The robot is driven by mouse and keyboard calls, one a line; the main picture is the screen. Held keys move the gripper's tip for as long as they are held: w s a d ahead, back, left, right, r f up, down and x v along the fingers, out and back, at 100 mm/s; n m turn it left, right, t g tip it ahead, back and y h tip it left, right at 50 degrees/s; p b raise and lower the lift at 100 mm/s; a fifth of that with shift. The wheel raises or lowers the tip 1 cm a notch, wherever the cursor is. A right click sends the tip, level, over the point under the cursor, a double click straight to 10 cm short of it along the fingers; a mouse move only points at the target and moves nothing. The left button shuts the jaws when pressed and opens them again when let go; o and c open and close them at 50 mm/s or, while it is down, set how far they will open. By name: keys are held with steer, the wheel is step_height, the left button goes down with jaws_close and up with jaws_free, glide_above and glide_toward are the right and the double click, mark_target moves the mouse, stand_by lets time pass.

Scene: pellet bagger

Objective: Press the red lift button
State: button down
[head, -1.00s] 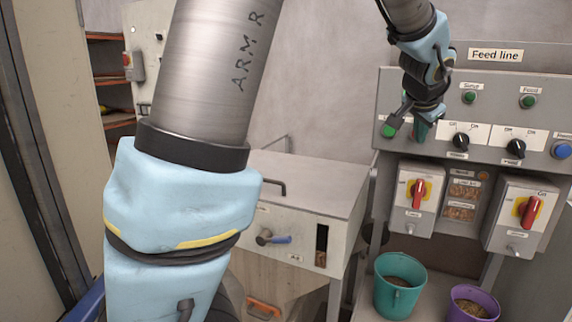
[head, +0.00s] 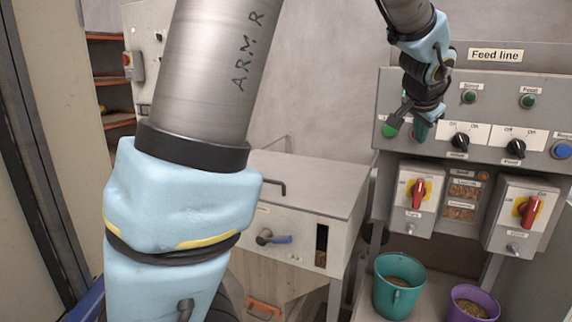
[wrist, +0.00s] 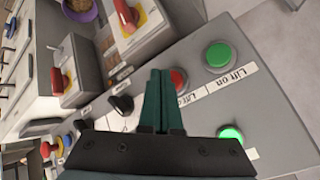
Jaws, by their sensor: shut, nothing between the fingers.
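The red lift button (wrist: 179,80) shows in the wrist view, right beside my fingertips and partly covered by them. Its label is partly hidden. My gripper (wrist: 159,74) is shut and empty, its two teal fingers together over the grey panel. Whether the fingertips touch the button or the panel I cannot tell. A green button labelled "Lift on" (wrist: 218,56) sits to the right of the red one. In the head view my gripper (head: 421,130) is at the left part of the feed line panel and hides the red button.
The feed line panel (head: 480,88) also carries a bright green button (head: 389,131), black knobs (head: 460,141) and a blue button (head: 562,150). Red rotary switches (head: 419,193) sit on boxes below. A teal bucket (head: 399,290) and a purple bucket (head: 472,303) stand underneath.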

steer(key=shift+w, duration=0.1)
steer(key=shift+w+d, duration=0.15)
steer(key=shift+w, duration=0.2)
steer(key=shift+w+d+p, duration=0.15)
steer(key=shift+w+p, duration=0.1)
steer(key=shift+p, duration=0.15)
stand_by(0.7)
steer(key=shift+s+a+b, duration=0.35)
steer(key=shift+s+b, duration=0.35)
steer(key=shift+b, duration=0.1)
